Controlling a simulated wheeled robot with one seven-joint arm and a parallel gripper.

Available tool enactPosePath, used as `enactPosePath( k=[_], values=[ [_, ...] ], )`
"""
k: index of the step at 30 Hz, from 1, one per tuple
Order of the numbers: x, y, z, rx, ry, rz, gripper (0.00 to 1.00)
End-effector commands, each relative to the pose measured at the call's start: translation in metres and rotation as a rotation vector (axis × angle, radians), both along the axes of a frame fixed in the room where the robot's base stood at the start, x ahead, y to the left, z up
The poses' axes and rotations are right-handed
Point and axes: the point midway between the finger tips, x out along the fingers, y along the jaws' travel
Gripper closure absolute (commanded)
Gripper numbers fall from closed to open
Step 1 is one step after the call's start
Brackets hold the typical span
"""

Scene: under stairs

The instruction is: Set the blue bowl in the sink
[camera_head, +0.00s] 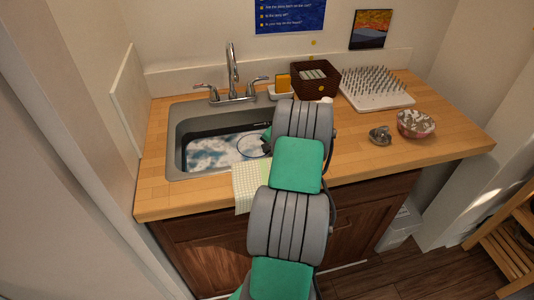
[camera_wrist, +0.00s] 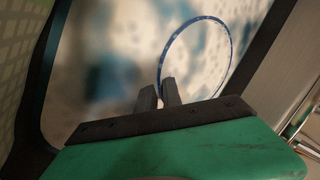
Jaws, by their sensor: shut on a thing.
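The blue-rimmed bowl (camera_head: 252,146) is in the right part of the sink opening, in my gripper. It also shows in the wrist view (camera_wrist: 198,58), tilted, with its round blue rim toward the camera. My gripper (camera_wrist: 159,94) is shut on the near edge of the rim. In the head view my gripper (camera_head: 267,139) is partly hidden behind my arm. The sink (camera_head: 178,123) is a grey basin with cloudy blue-and-white water or suds in it. I cannot tell whether the bowl touches the water or the sink floor.
A faucet with two handles (camera_head: 232,75) stands behind the sink. A checked cloth (camera_head: 245,188) hangs over the front edge. To the right are a dark basket (camera_head: 315,90), a spiked drying rack (camera_head: 378,98), a metal cup (camera_head: 380,136) and a patterned bowl (camera_head: 416,124).

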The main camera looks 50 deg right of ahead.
Motion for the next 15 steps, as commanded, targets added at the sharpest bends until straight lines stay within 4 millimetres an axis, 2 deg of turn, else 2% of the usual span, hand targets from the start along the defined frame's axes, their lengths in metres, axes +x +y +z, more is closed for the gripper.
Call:
enactPosePath(
  k=[7,8,15],
  values=[
    [0.0004,-0.0002,-0.0035,-0.001,-0.001,0.001,1.00],
    [0.0000,0.0002,-0.0028,0.000,0.000,0.000,0.88],
    [0.0001,0.0005,-0.0023,0.001,0.000,0.000,0.69]
  ],
)
